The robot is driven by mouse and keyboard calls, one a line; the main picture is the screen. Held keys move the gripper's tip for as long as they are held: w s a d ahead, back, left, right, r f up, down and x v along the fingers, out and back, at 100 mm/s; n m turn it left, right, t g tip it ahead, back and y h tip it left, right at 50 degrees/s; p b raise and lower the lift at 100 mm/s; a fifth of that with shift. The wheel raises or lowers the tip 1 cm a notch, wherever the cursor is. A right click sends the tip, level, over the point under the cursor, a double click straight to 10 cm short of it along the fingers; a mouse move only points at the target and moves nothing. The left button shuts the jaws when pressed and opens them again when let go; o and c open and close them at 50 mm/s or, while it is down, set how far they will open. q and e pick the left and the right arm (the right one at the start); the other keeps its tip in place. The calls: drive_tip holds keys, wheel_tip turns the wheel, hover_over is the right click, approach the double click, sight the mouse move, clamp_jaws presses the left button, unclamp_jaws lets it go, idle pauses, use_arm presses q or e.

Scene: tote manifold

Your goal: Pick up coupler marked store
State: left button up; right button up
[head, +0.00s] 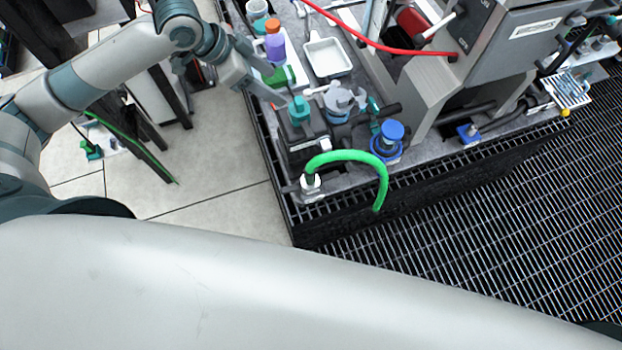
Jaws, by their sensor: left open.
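No label reading "store" can be made out, so I cannot tell which fitting is the marked coupler. A green hose (350,156) arches over the bench's front edge, with a white fitting (310,183) at its left end. A dark block with a teal top (299,109) stands behind it, and a blue-capped fitting (391,133) stands to the right. My left gripper (279,98) reaches in from the left over the bench's left edge, close to the teal-topped block. It is open; its fingertips are small and partly unclear. My right gripper is out of view.
The bench (345,185) has a dark grated rim. A white tray (327,57), an orange-capped purple bottle (275,43) and a red hose (375,44) lie behind. A grey machine (500,50) blocks the right.

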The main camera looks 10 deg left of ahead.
use_arm(q)
drive_tip(key=s+d+f+n+t, duration=0.1)
drive_tip(key=s+d+f+n, duration=0.1)
drive_tip(key=s+d+f, duration=0.3)
drive_tip(key=s+d+f+n, duration=0.1)
drive_tip(key=s+d+f, duration=0.1)
drive_tip(key=s+f, duration=0.45)
drive_tip(key=s+a+f+n+y+b, duration=0.1)
drive_tip(key=s+a+f+n+y, duration=0.15)
drive_tip(key=f, duration=1.05)
drive_tip(key=s+a+f+n+g+y+b, duration=0.1)
drive_tip(key=s+a+f+b, duration=0.2)
drive_tip(key=f, duration=1.1)
drive_tip(key=s+a+f+n+y, duration=0.1)
drive_tip(key=s+a+f+n, duration=0.2)
drive_tip(key=f, duration=1)
drive_tip(key=s+a+f+g+b, duration=0.1)
drive_tip(key=s+f, duration=0.8)
drive_tip(key=s, duration=0.4)
drive_tip(key=s+a+f+g+b, duration=0.1)
drive_tip(key=s+f+b, duration=0.1)
drive_tip(key=s+f, duration=0.7)
drive_tip(key=s+y, duration=0.1)
drive_tip(key=s, duration=0.4)
drive_tip(key=shift+f+m+g, duration=0.25)
drive_tip(key=shift+m+g, duration=0.05)
drive_tip(key=shift+m, duration=0.05)
